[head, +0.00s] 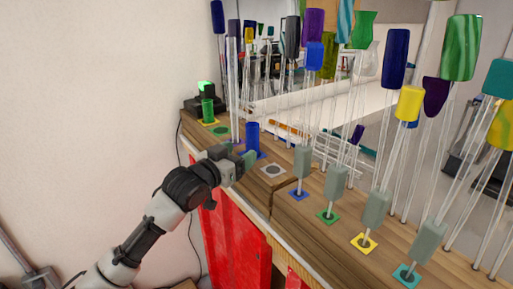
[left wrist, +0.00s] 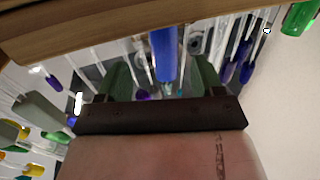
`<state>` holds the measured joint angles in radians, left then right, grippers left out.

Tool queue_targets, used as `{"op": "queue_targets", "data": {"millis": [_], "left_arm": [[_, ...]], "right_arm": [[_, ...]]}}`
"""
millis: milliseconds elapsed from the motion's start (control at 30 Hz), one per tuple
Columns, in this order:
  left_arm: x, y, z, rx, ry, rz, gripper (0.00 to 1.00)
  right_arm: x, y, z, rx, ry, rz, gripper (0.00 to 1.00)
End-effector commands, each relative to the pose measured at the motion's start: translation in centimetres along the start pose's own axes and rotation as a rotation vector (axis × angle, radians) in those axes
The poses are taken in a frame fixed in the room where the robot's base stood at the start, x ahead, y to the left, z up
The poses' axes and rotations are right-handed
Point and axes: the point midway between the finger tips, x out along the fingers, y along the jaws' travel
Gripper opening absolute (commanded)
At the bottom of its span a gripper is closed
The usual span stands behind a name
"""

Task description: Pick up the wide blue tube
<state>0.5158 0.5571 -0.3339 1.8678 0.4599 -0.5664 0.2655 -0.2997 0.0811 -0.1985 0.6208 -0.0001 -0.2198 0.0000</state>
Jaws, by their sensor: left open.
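The wide blue tube (head: 252,136) stands upright on the wooden counter, on a blue-marked spot. My left gripper (head: 242,156) is at the counter's front edge, right in front of the tube's lower part. In the left wrist view the blue tube (left wrist: 163,48) shows between the two green fingers of the left gripper (left wrist: 161,66), with a gap on each side. The gripper is open and holds nothing. Its fingers cover part of the tube's foot in the head view. My right gripper is not in view.
A green tube (head: 208,110) stands on a yellow square behind, to the left. A tall clear rod (head: 234,90) rises just behind the blue tube. Right of it is an empty white marker (head: 272,171), then several glass rods with grey blocks (head: 302,160). Red panels (head: 235,240) lie below the counter.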

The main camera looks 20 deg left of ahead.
Motion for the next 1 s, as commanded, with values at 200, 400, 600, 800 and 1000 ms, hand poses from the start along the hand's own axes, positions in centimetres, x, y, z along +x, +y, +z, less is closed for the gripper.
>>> {"op": "queue_targets", "data": {"millis": [200,400,600,800,1000], "left_arm": [[2.8,0.0,-0.2,-0.001,0.001,0.000,0.67],[4.0,-0.2,-0.4,0.000,0.000,0.000,0.67],[6.7,-0.7,-0.8,0.000,0.000,-0.001,0.67],[8.2,-0.6,-0.6,0.001,0.001,0.001,0.67],[8.3,-0.6,-0.5,0.001,0.001,0.001,0.67]], "right_arm": [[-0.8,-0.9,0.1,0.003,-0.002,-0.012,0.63],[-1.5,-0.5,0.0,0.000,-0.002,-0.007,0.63],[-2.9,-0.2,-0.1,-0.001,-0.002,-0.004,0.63],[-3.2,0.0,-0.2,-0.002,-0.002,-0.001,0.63],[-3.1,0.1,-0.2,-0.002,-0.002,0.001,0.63]]}}
